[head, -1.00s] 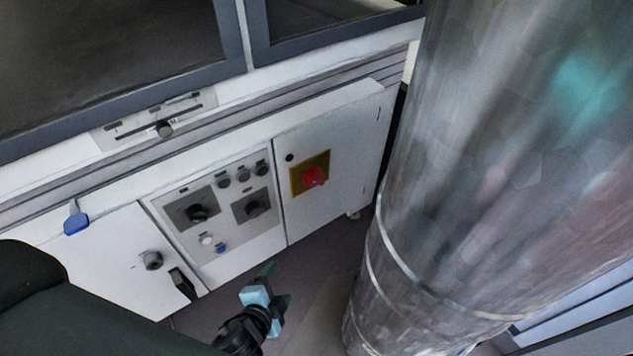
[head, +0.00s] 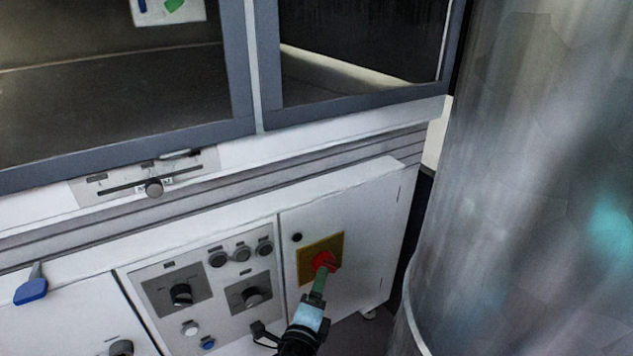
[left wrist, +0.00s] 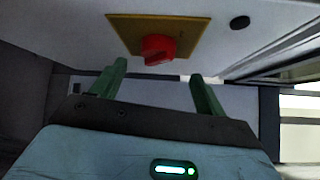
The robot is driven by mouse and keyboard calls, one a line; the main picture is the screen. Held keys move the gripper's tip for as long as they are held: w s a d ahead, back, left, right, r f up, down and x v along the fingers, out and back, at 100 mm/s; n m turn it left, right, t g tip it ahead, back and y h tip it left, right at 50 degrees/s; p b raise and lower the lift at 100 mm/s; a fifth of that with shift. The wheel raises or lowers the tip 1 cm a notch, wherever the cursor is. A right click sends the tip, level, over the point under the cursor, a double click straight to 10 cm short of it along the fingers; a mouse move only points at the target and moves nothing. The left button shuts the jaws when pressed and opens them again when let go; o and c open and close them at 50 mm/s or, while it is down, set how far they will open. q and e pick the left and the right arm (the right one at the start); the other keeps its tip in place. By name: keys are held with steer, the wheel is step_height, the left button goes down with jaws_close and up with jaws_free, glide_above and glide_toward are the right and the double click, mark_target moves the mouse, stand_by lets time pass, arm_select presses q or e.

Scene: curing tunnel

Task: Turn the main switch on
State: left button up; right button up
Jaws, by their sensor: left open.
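The main switch is a red rotary knob (head: 324,262) on a yellow plate (head: 335,247), set on the white cabinet door. In the left wrist view the red knob (left wrist: 158,49) sits on its yellow plate (left wrist: 122,29), beyond the fingertips and between their lines. My left gripper (head: 319,282) is in front of the switch, and its green finger overlaps the knob's lower edge in the head view. In the left wrist view my left gripper (left wrist: 159,70) is open, with nothing between its two green fingers. My right gripper is in no view.
A grey control panel (head: 215,262) with black knobs and several buttons is left of the switch door. A slider (head: 153,187) and a blue-handled lever (head: 31,290) are farther left. A large metal cylinder (head: 530,180) stands close on the right.

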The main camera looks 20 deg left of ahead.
mark_target(325, 265)
arm_select(q)
steer(key=w, duration=0.4)
steer(key=w+b, duration=0.1)
steer(key=w, duration=0.1)
steer(key=shift+a+f, duration=0.3)
steer(key=shift+a, duration=0.05)
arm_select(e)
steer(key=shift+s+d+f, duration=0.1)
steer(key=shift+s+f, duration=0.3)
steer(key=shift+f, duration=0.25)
